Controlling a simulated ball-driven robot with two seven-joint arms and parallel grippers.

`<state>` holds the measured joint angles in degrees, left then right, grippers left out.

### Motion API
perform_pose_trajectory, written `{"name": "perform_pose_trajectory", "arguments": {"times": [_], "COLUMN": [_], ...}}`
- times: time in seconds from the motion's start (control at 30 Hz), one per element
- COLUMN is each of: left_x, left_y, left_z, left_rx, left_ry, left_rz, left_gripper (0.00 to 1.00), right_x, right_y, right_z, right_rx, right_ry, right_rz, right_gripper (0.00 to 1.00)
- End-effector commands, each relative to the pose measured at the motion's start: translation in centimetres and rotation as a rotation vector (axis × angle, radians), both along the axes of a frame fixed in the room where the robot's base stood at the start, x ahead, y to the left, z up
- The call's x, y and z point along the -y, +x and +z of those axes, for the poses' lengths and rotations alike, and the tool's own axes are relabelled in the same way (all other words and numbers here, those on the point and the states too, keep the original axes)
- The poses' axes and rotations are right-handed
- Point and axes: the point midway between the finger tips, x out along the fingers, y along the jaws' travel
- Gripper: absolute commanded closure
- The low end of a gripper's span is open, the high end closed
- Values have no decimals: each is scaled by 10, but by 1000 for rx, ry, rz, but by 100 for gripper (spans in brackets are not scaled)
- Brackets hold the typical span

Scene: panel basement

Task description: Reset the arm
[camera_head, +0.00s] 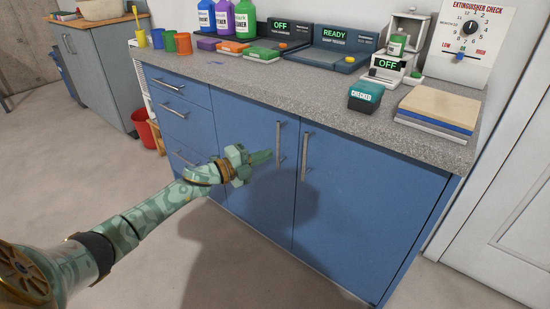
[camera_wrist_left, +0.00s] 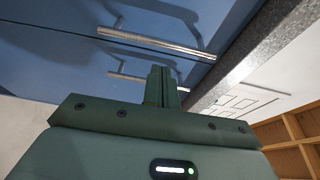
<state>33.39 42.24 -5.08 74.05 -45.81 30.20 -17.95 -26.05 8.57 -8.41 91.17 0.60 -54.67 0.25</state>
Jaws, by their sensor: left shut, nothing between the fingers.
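My left arm comes in from the left in the head view, patterned in green. Its gripper (camera_head: 262,158) is in front of the blue cabinet doors, beside a vertical door handle (camera_head: 279,146). The fingers are shut with nothing between them. In the left wrist view the closed fingers (camera_wrist_left: 161,84) point toward the blue cabinet front and its metal handles (camera_wrist_left: 155,42). I cannot tell whether the fingertips touch the door. My right gripper is not in view.
The grey speckled counter (camera_head: 310,92) holds bottles, cups, display units, a teal checked box (camera_head: 366,97) and stacked boards (camera_head: 440,107). A second handle (camera_head: 305,154) is close by. A red bucket (camera_head: 147,132) stands left. The floor in front is clear.

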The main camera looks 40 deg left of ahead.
Motion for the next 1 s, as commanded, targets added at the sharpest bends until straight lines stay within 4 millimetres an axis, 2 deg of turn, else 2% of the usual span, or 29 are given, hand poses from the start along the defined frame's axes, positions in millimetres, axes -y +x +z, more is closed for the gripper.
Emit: {"name": "perform_pose_trajectory", "arguments": {"times": [0.1,0.3,0.67,0.77,0.87,0.9,0.93,0.97,1.0], "left_x": [-25,-52,-59,-72,-95,-98,-96,-93,-86], "left_y": [-6,-13,-14,-10,-1,1,-3,-11,-28], "left_z": [1,0,0,-4,-2,-9,-27,-50,-87], "left_rx": [0,0,-3,-24,-42,-60,-98,-146,-226], "left_ry": [3,2,-5,-1,-21,-53,-84,-121,-166], "left_rz": [3,2,5,82,248,330,394,460,546], "left_gripper": [100,100,100,100,100,100,100,100,100], "right_x": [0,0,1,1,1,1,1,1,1], "right_y": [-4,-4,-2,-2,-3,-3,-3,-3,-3], "right_z": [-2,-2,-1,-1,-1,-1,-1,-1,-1], "right_rx": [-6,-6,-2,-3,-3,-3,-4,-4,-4], "right_ry": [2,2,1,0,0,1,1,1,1], "right_rz": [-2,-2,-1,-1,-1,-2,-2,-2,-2], "right_gripper": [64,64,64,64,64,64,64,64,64]}}
